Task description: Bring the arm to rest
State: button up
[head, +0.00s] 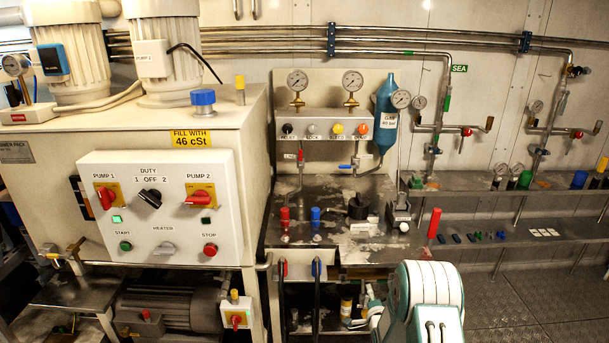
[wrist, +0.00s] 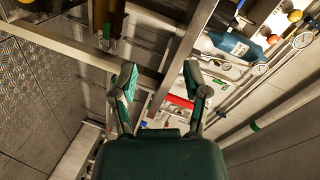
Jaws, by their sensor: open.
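My arm (head: 425,300) shows at the bottom of the head view, right of centre, as white and green links in front of the workbench. My gripper is not seen in the head view. In the wrist view my gripper (wrist: 160,82) is open, its two green-padded fingers spread wide apart with nothing between them. Beyond the fingers lie a metal shelf frame (wrist: 178,60) and a red cylinder (wrist: 180,101). The gripper appears apart from them, though the exact distance cannot be told.
A control cabinet (head: 160,205) with pump switches stands at the left. The steel workbench (head: 340,190) carries valves, gauges and a blue bottle (head: 386,115). Shelves (head: 520,235) at the right hold small parts and a red cylinder (head: 435,222). The floor (head: 500,300) at lower right is clear.

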notch_tip(320, 180, up, 15)
jog(key=s+a+n+g, duration=0.1)
jog(key=s+n+g, duration=0.1)
jog(key=n, duration=0.1)
jog(key=s+a+r+n+g, duration=0.2)
jog(key=s+r+n+g, duration=0.15)
jog(key=s+r, duration=0.75)
jog(key=s+a+r+n+g, duration=0.1)
jog(key=s+r+n, duration=0.1)
jog(key=s, duration=0.8)
jog(key=s+r+n+g, duration=0.2)
jog(key=s+r+n, duration=0.1)
jog(key=s, duration=0.7)
jog(key=s+a+r+n+g, duration=0.1)
jog(key=s+r+n, duration=0.1)
jog(key=s, duration=0.8)
jog(key=shift+a+r, duration=0.3)
jog(key=shift+r, duration=0.05)
jog(key=shift+n, duration=0.25)
